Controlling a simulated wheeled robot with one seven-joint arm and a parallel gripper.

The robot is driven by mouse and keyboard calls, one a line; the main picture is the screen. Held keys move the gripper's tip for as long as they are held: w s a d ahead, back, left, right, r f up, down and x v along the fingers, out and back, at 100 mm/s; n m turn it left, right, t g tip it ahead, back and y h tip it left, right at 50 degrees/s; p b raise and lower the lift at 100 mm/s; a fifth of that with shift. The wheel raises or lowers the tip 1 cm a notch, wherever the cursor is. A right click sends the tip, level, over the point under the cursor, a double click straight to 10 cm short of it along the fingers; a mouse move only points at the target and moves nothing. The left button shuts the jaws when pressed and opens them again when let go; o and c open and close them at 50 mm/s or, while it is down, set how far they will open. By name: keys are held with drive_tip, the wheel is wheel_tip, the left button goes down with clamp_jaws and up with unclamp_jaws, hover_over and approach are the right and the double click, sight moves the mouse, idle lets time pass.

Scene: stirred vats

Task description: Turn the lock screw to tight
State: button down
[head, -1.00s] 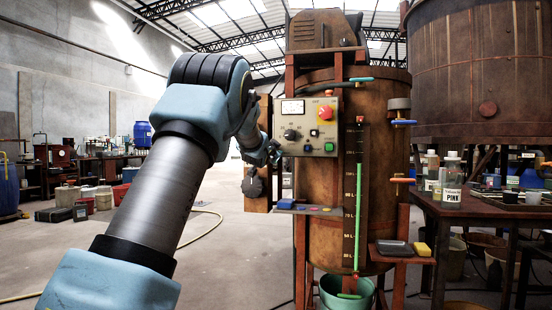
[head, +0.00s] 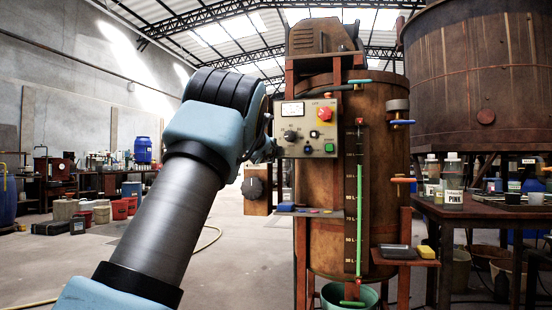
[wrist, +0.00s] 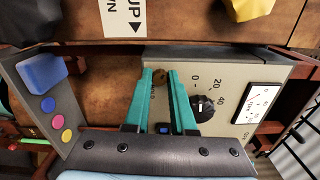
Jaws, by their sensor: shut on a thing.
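The lock screw (wrist: 159,75) is a small brown, brass-like knob on the beige control panel (wrist: 225,72). It shows in the wrist view between the tips of my two teal fingers. My gripper (wrist: 160,73) is shut on it. In the head view my gripper (head: 268,150) is at the left edge of the control panel (head: 308,140), and my wrist hides the screw.
The panel carries a black dial (wrist: 203,108), a meter (wrist: 262,103), a red button (head: 324,115) and a green button (head: 329,147). A small shelf (head: 310,212) juts out below the panel. A table (head: 470,212) with bottles stands right.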

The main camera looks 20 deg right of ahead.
drive_tip(key=m+b, duration=0.4)
drive_tip(key=m, duration=0.6)
drive_tip(key=shift+m, duration=0.4)
idle(0.4)
drive_tip(key=c, duration=0.7)
unclamp_jaws()
drive_tip(key=shift+c, duration=0.2)
drive_tip(key=shift+s, duration=0.1)
drive_tip(key=b+v, duration=0.4)
drive_tip(key=v, duration=0.6)
drive_tip(key=shift+s+a+b, duration=0.15)
drive_tip(key=shift+s+b, duration=0.15)
